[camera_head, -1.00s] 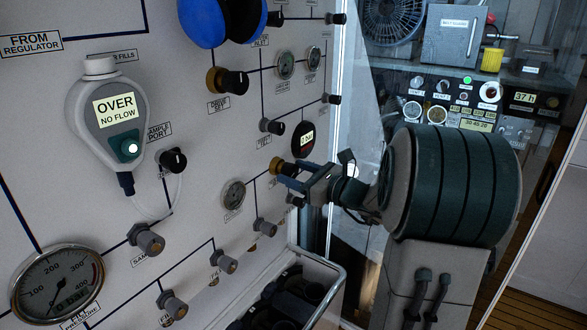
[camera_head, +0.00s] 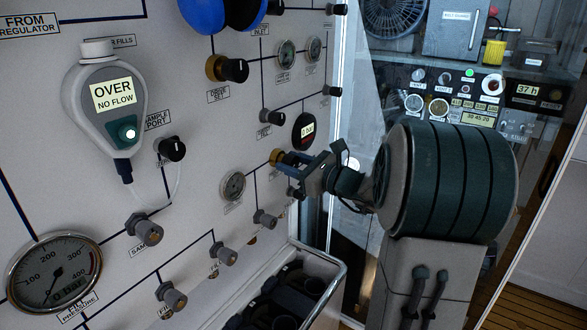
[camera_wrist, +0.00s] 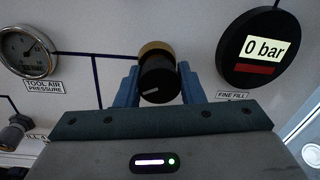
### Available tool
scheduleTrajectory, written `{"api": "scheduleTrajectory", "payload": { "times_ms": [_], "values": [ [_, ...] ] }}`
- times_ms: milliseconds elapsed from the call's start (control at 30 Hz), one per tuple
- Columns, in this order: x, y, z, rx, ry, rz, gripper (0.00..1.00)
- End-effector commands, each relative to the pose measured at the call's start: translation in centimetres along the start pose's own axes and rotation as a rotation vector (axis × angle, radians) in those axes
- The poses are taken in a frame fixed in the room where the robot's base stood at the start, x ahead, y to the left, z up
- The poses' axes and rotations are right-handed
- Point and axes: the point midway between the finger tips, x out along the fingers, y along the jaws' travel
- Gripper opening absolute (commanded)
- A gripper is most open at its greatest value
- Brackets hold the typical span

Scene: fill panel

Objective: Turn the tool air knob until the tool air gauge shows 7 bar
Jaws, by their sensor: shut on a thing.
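A black knob with a brass collar (camera_wrist: 158,76) sits on the panel between the two blue fingers of my gripper (camera_wrist: 160,88) in the wrist view. The fingers are shut on its sides. A pale mark shows on its face. In the head view my gripper (camera_head: 292,166) is at the brass collar (camera_head: 277,157) and covers most of the knob. The tool air gauge (camera_wrist: 28,52), a round dial labelled "tool air pressure", is left of the knob, joined by a dark line. It also shows in the head view (camera_head: 232,186). Its reading is too small to tell.
A round digital gauge (camera_wrist: 264,48) reading 0 bar is right of the knob, above a "fine fill" label (camera_wrist: 233,96). Other grey knobs (camera_head: 265,219) stick out below. A railed bin (camera_head: 335,275) stands under the panel. A handheld meter (camera_head: 105,105) shows "over, no flow".

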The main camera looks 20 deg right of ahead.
Motion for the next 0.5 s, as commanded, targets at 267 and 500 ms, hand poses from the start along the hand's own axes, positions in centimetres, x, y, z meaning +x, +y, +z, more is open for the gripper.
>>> {"api": "scheduleTrajectory", "payload": {
  "times_ms": [267, 500],
  "values": [
    [0.01, 0.13, -0.68, -0.166, -0.013, -0.003, 0.12],
    [-0.01, 0.07, -0.46, -0.272, -0.018, -0.003, 0.12]
  ]
}}
